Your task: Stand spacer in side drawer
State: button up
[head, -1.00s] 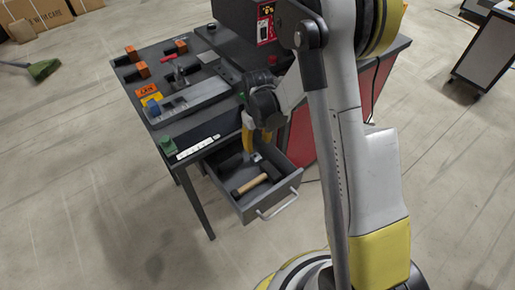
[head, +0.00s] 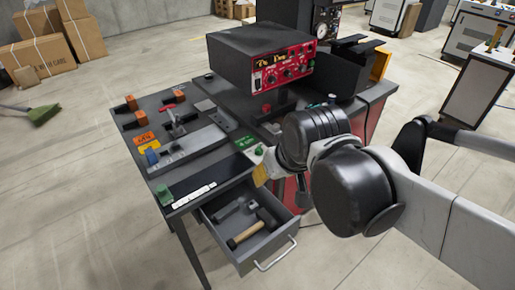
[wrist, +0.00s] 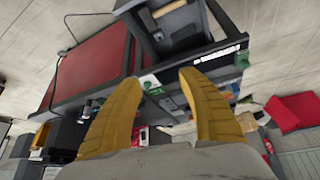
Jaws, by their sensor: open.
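The side drawer (head: 243,262) is pulled out from the bench's front right, with a silver handle. Inside lies a hammer (head: 246,235) with a wooden handle and dark head. Behind it is a long dark grey piece (head: 229,213) with a small grey block (head: 252,206) at its right end. The block may be the spacer; I cannot tell whether it stands upright. My gripper (head: 262,175) is above and right of the drawer's back. In the wrist view my gripper (wrist: 160,82) has its yellow fingers apart and nothing between them. The drawer (wrist: 178,28) shows beyond the fingertips.
The bench top holds a red-fronted control box (head: 284,72), a grey rail fixture (head: 188,148), several orange blocks and a green knob (head: 164,193). A white label strip (head: 193,195) runs along the front edge. Floor in front of the drawer is clear.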

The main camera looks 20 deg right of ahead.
jog(key=s+t, duration=0.1)
jog(key=s, duration=0.2)
jog(key=shift+s+r+m, duration=0.15)
jog(key=shift+s+m, duration=0.1)
jog(key=shift+m, duration=0.05)
dwell(1.0)
